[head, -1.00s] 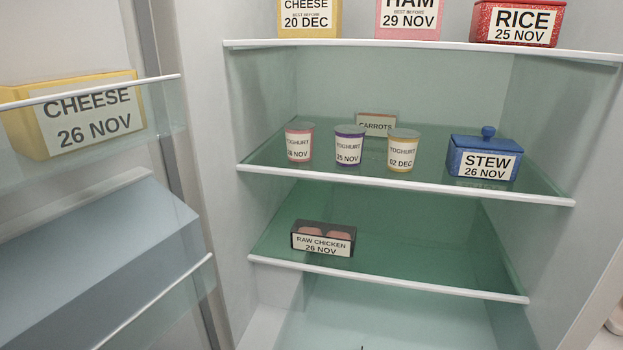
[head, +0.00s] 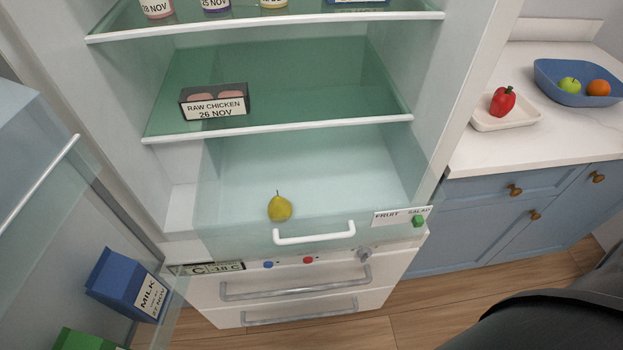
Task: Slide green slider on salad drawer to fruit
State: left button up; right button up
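The salad drawer (head: 222,232) is the clear drawer at the bottom of the fridge, with a white handle (head: 314,234). A yellow-green pear (head: 280,207) lies inside it. The green slider (head: 418,222) is a small block at the drawer's front right. It sits below a white label (head: 392,216) reading FRUIT on the left and SALAD on the right, and is at the SALAD end. Neither gripper shows. A dark shape at the lower right may be part of my own arm.
The fridge door (head: 60,190) stands open at left, holding a blue milk carton (head: 126,284). Raw chicken (head: 214,102) is on the shelf above. Freezer drawers (head: 290,285) lie below. At right, a counter holds a red pepper (head: 502,101) on a tray and a blue fruit bowl (head: 560,92).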

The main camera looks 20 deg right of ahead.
aim_at(418, 221)
jog(key=z, duration=1.75)
jog(key=k+l, duration=0.15)
jog(key=l, duration=0.25)
jog(key=k+l, duration=0.1)
jog(key=l, duration=0.3)
jog(key=k+l+u, duration=0.1)
jog(key=l, duration=0.3)
jog(key=k+l, duration=0.2)
jog(key=l, duration=0.15)
